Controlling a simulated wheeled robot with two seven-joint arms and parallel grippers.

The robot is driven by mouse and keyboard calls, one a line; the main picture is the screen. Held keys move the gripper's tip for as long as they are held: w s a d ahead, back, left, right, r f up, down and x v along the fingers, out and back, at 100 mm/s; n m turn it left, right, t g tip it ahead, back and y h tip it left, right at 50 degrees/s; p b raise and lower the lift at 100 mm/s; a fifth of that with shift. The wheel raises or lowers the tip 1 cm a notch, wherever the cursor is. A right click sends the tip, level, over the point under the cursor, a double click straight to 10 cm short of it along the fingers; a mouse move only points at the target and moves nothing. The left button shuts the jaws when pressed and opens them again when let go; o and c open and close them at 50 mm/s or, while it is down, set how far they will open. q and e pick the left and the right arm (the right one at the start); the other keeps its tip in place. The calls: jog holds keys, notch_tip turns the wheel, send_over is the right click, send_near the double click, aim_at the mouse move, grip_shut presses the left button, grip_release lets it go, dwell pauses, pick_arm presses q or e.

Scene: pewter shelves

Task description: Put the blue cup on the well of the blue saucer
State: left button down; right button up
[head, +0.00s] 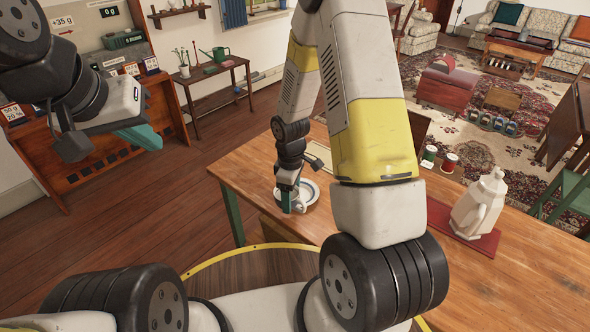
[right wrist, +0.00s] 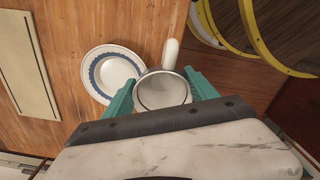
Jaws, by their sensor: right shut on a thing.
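The cup (right wrist: 162,93) looks pale grey-white in the right wrist view, with its handle pointing away from the gripper. No blue shows on its visible side. My right gripper (right wrist: 160,84) is shut on the cup, one teal finger on each side. The saucer (right wrist: 97,61), white with a blue band, lies on the wooden table just left of the cup. The cup covers a bit of its edge there; I cannot tell whether they touch. In the head view the saucer (head: 312,194) is partly behind my right gripper (head: 291,209). My left gripper (head: 138,137) hangs empty away from the table; its opening is unclear.
A pale flat panel (right wrist: 22,67) lies on the table beyond the saucer. A white jug-like figure (head: 478,205) stands on a red mat (head: 470,236) at the right. Red and green cans (head: 449,162) stand at the table's back edge. The table front is mostly clear.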

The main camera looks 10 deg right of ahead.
jog(key=w+d, duration=0.3)
jog(key=w, duration=0.2)
jog(key=w+d+f, duration=0.1)
jog(key=w+d, duration=0.1)
jog(key=shift+w+d, duration=0.3)
jog(key=shift+w, duration=0.1)
notch_tip(320, 180, down, 3)
jog(key=shift+f, duration=0.2)
jog(key=shift+s, duration=0.1)
jog(key=shift+c, duration=0.9)
jog(key=o, duration=1.7)
